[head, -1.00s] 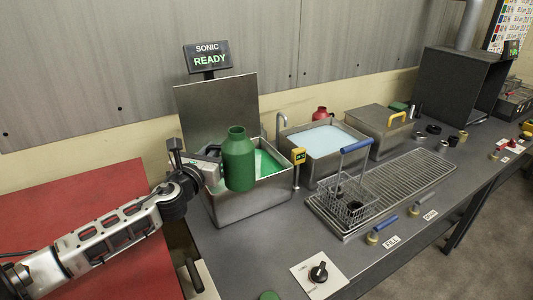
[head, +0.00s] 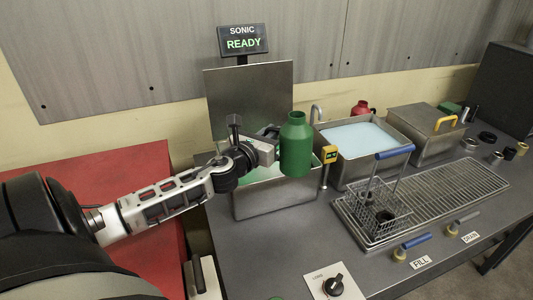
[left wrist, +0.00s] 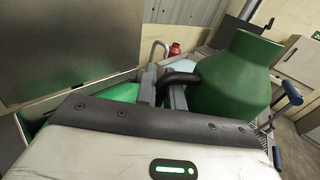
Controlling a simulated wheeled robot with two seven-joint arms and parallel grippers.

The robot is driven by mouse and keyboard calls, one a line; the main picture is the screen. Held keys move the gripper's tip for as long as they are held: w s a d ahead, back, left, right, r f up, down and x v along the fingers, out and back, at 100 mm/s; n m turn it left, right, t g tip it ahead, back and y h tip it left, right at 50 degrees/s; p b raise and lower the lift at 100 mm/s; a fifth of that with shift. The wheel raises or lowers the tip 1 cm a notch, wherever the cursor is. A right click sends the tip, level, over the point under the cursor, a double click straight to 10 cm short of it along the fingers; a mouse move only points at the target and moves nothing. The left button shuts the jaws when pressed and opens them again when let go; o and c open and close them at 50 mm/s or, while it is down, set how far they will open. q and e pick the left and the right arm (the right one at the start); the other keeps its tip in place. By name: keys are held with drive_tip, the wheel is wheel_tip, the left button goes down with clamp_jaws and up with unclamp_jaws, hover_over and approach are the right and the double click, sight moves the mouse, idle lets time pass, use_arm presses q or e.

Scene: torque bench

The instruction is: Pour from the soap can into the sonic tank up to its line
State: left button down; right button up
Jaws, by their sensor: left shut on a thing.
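The green soap can (head: 296,146) is upright, with its mouth at the top, in front of the right part of the sonic tank. It also shows in the left wrist view (left wrist: 236,80). My left gripper (head: 274,149) is shut on the can from its left side. The sonic tank (head: 275,202) is a steel box with a raised lid and green liquid (head: 255,172) inside. The can and my arm hide part of the tank's inside, and I cannot make out its line. The sign (head: 243,40) reads SONIC READY. My right gripper is out of view.
A second tank (head: 362,134) with pale blue liquid stands to the right, with a closed steel box (head: 427,132) beyond it. A wire basket (head: 372,208) with a blue handle sits on the drain rack (head: 450,193). A knob (head: 333,286) is at the front.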

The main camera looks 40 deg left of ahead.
use_arm(q)
drive_tip(key=shift+w+a+f+n+g+h+p, duration=0.2)
drive_tip(key=shift+f+n, duration=0.35)
drive_tip(key=shift+n, duration=0.4)
drive_tip(key=shift+s+a+f+n+g+h+p, duration=0.15)
drive_tip(key=shift+a+f+n+g+h, duration=0.15)
drive_tip(key=shift+f+n, duration=0.5)
drive_tip(key=shift+w+a+f+n+g+h+p, duration=0.1)
drive_tip(key=shift+f+n+g+h+p, duration=0.2)
drive_tip(key=shift+n, duration=0.85)
drive_tip(key=shift+f, duration=0.1)
drive_tip(key=shift+d+n+h+p, duration=0.3)
drive_tip(key=shift+d+n+p, duration=0.1)
drive_tip(key=shift+n, duration=0.3)
drive_tip(key=shift+s+d+f+n+h, duration=0.2)
drive_tip(key=shift+d+f+n+h, duration=0.1)
drive_tip(key=shift+d+f+n, duration=0.25)
drive_tip(key=shift+s+d+r+n+h+p, duration=0.1)
drive_tip(key=shift+d+r+n+h+p, duration=0.1)
drive_tip(key=shift+d+r+n+h, duration=0.3)
drive_tip(key=shift+d+r+n+h+p, duration=0.2)
drive_tip(key=shift+d+n+h, duration=0.2)
drive_tip(key=shift+d+n, duration=0.3)
idle(2.1)
drive_tip(key=shift+a, duration=0.1)
idle(0.4)
